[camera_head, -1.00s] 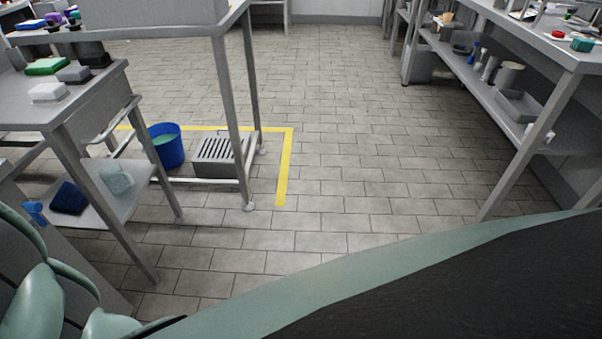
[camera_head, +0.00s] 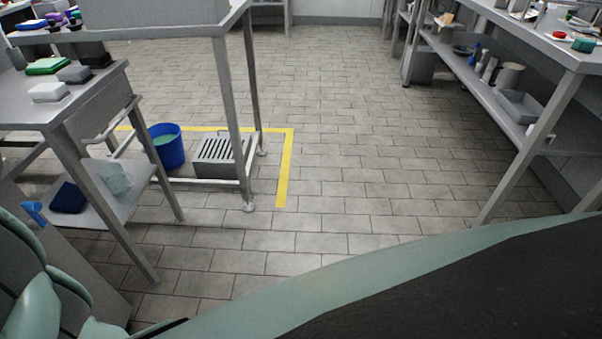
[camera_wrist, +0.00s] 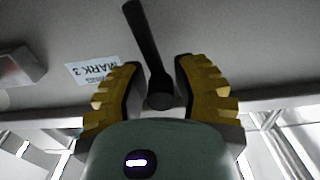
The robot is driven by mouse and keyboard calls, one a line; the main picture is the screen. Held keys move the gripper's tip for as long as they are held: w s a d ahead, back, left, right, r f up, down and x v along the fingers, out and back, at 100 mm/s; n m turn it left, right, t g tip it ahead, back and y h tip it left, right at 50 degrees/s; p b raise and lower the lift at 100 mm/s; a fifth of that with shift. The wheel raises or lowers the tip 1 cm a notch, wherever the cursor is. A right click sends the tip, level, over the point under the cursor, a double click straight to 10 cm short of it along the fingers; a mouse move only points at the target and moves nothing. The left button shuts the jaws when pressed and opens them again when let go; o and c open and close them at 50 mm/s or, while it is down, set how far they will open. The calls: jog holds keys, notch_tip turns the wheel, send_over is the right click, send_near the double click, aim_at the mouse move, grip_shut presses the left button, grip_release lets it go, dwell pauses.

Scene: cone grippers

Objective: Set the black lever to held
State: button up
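The black lever (camera_wrist: 146,45) shows in the wrist view as a dark rod with a rounded lower end. It leans a little to the left toward its upper end, against a grey panel (camera_wrist: 215,30). My gripper (camera_wrist: 157,75) is open, with its two yellow ridged fingers on either side of the lever's lower part. A gap shows between the lever and each finger. The lever does not show in the head view.
In the head view a steel table (camera_head: 95,105) stands at the left, with a blue bucket (camera_head: 168,150) and a slatted grey box (camera_head: 222,150) near it. A shelved bench (camera_head: 540,55) stands at the right. The tiled floor (camera_head: 345,130) between them is clear.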

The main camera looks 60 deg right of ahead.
grip_shut()
jog(key=shift+w+d+f+m+b, duration=0.1)
jog(key=shift+w+d+m+b, duration=0.1)
jog(key=shift+d+m+b, duration=0.25)
jog(key=shift+w+m, duration=0.1)
jog(key=shift+m, duration=0.55)
jog(key=shift+o, duration=2.4)
grip_release()
